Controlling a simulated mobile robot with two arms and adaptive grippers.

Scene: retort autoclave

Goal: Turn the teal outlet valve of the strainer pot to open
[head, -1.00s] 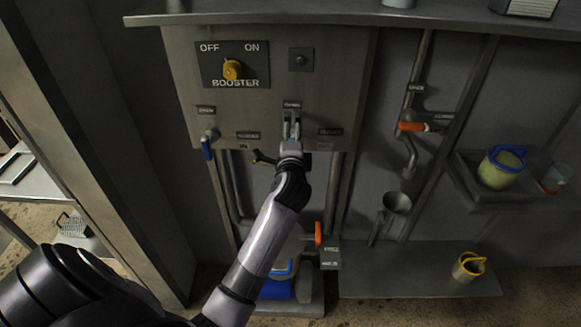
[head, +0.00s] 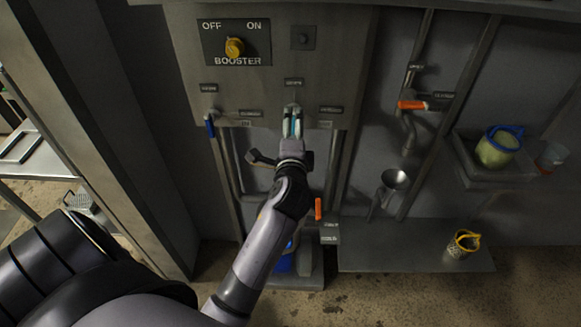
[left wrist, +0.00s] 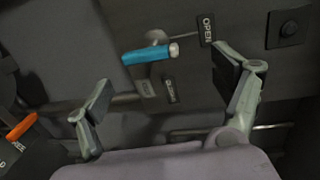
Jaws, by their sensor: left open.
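The teal valve handle (left wrist: 150,53) shows in the left wrist view, with a pale end beside its grey stem. It points away from the OPEN plate (left wrist: 207,28). A second plate (left wrist: 170,90) is beside it, its text hard to read. My left gripper (left wrist: 168,90) is open, its fingers spread wide, with the handle ahead of them and no clear contact. In the head view the left gripper (head: 292,122) is at the panel below a small plate (head: 293,82), and teal shows between its fingers. My right gripper is not in view.
The panel carries a yellow BOOSTER knob (head: 234,47), a black button (head: 303,38) and a blue-handled valve (head: 210,127). Orange handles sit at right (head: 412,105) and below (head: 318,208). A blue-rimmed pot (head: 497,148) and a yellow-handled cup (head: 462,246) stand to the right.

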